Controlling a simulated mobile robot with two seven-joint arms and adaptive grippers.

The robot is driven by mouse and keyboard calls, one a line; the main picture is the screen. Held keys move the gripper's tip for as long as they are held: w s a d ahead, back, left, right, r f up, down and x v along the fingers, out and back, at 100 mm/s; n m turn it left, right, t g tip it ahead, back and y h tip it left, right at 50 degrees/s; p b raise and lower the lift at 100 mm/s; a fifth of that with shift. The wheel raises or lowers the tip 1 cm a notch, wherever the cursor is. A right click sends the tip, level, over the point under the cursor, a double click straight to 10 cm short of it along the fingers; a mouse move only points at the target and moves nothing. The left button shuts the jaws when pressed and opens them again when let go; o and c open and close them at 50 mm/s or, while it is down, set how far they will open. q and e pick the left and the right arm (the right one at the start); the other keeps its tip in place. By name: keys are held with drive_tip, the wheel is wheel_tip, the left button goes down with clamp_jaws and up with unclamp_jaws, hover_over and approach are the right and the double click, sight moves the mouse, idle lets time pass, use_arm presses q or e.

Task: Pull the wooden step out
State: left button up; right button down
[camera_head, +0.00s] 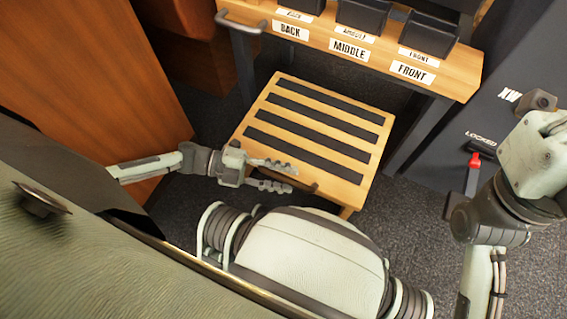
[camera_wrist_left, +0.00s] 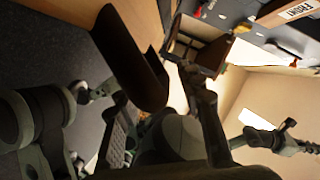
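The wooden step (camera_head: 318,137), a light wood top with several black grip strips, stands on the carpet, its far part close to the workbench. A dark handle (camera_head: 303,187) shows at its near edge, partly hidden by my left gripper. My left gripper (camera_head: 291,178) comes in from the left at the step's near left edge. Its two fingers are apart, pointing right, with the handle just by the fingertips. I cannot tell whether they touch it. In the left wrist view the dark fingers show close up, but the step is unclear. My right gripper is out of the head view.
The workbench (camera_head: 460,84) has black bins and labels BACK, MIDDLE and FRONT. A wooden panel (camera_head: 85,70) stands at left. A dark cabinet (camera_head: 500,130) with a red lever (camera_head: 474,160) stands at right. My own body is close in front of the step.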

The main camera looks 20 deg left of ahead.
use_arm(q)
drive_tip(key=shift+a, duration=0.1)
drive_tip(key=v, duration=1.1)
drive_tip(key=shift+a+r, duration=0.15)
drive_tip(key=shift+a, duration=0.2)
drive_tip(key=shift+s, duration=0.1)
